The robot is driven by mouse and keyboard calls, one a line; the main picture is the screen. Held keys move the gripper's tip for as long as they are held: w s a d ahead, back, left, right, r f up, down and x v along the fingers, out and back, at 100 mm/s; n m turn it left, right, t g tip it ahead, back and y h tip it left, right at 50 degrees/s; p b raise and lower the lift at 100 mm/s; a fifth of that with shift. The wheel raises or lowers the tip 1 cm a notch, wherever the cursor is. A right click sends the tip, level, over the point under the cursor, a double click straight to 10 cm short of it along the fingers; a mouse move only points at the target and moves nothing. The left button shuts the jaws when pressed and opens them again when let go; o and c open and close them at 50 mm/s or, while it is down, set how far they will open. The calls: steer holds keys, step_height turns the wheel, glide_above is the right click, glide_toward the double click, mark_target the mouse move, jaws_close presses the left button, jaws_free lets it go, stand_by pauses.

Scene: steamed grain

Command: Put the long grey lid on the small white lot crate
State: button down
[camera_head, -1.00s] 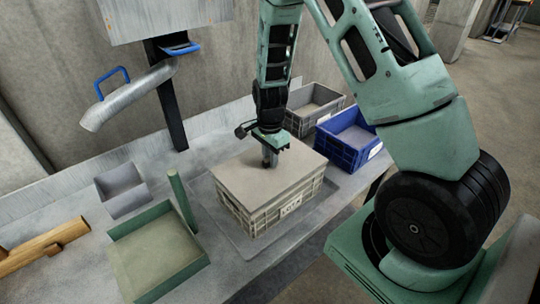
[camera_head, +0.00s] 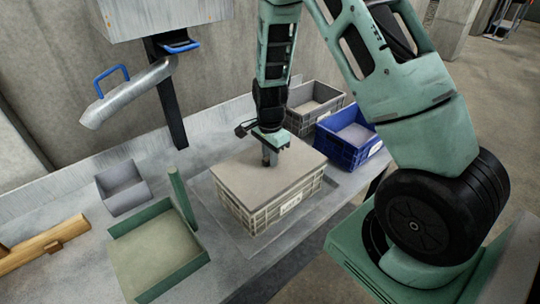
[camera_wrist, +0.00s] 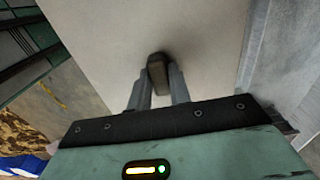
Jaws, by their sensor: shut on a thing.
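The long grey lid (camera_head: 245,175) lies flat over the top of the small white lot crate (camera_head: 268,212), which stands on a shallow tray on the bench. From here the lid's edges look lined up with the crate's rim. My gripper (camera_head: 269,162) points straight down at the middle of the lid. The crate's inside is hidden under the lid.
A grey crate (camera_head: 303,121) and a blue crate (camera_head: 340,153) stand behind and right. A green tray (camera_head: 183,277) with a post, a small grey bin (camera_head: 126,200) and a wooden tool (camera_head: 42,247) lie left. A metal chute (camera_head: 128,98) hangs above the bench.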

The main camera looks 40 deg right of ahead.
steer(key=shift+f+b, duration=0.35)
steer(key=shift+f, duration=0.3)
stand_by(0.5)
steer(key=c, duration=1.2)
jaws_free()
steer(key=shift+s, duration=0.1)
step_height(320, 180, up, 18)
steer(key=shift+f, duration=0.25)
steer(key=s+a+r+n+y, duration=0.1)
steer(key=s+a+n, duration=0.4)
steer(key=a+n, duration=0.3)
steer(key=s+a+r+n, duration=0.1)
steer(key=s+a+n, duration=0.45)
steer(key=a, duration=0.45)
steer(key=s+a+n, duration=0.6)
steer(key=s+n, duration=0.6)
steer(key=s, duration=0.1)
steer(key=shift+s+a, duration=0.2)
steer(key=shift+s, duration=0.1)
